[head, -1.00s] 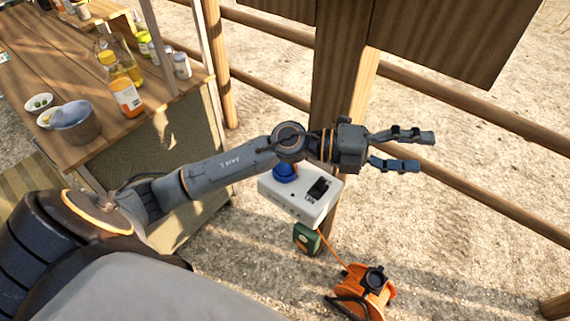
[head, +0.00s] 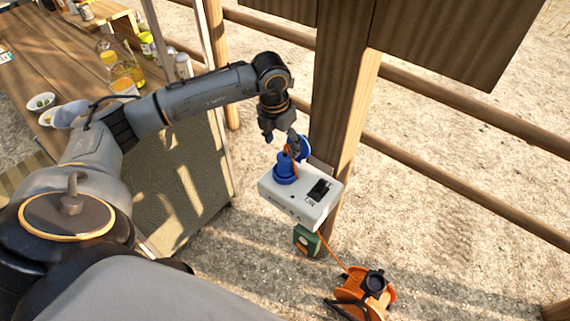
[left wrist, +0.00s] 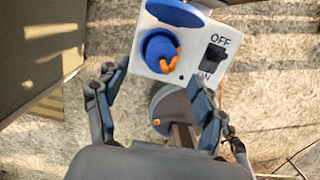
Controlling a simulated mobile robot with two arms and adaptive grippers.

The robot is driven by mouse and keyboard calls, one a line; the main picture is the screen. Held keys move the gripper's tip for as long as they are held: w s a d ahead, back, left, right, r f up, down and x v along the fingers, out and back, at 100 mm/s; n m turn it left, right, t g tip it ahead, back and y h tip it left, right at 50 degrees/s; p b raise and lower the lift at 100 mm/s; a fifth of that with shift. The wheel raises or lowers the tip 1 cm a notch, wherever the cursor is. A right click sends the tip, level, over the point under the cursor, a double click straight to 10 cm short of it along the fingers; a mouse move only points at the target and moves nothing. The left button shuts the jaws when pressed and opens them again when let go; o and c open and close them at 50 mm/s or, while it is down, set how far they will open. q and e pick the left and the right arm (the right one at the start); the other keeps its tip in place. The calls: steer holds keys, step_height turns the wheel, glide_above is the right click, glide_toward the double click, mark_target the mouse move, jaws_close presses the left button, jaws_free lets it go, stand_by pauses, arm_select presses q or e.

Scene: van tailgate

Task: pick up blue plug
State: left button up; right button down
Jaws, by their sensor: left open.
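The blue plug (head: 286,168) is seated in the top of a white socket box (head: 310,212) mounted at a wooden post. An orange cable end shows on the plug (left wrist: 156,45) in the left wrist view. A blue flip lid (left wrist: 177,12) stands open beside the plug. My left gripper (head: 281,139) points down just above the plug in the head view, open and empty. In the left wrist view its two fingers (left wrist: 157,76) are spread wide, with the plug ahead between and beyond the tips. My right gripper is not in view.
A black ON/OFF switch (head: 319,189) sits on the box beside the plug. A green box (head: 307,240) hangs below, with an orange cable to an orange reel (head: 364,292). The wooden post (head: 343,105) stands close behind. A counter with bottles is at left.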

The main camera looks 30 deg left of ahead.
mark_target(285, 152)
arm_select(q)
steer(key=f, duration=0.3)
steer(key=shift+w, duration=0.25)
steer(key=shift+w+d+f+p, duration=0.15)
steer(key=shift+f+p, duration=0.2)
steer(key=shift+f, duration=1)
steer(key=shift+w+f+p, duration=0.15)
steer(key=shift+f+p, duration=0.2)
steer(key=shift+f, duration=1)
steer(key=c, duration=1.4)
steer(key=shift+r, duration=0.2)
steer(key=shift+r, duration=0.2)
step_height(285, 152, up, 2)
steer(key=shift+w+r+b, duration=0.1)
steer(key=shift+b, duration=0.5)
steer(key=s+d+r+b, duration=0.1)
steer(key=s+r+b, duration=0.1)
steer(key=s+r, duration=0.8)
steer(key=s, duration=0.4)
steer(key=shift+d, duration=0.15)
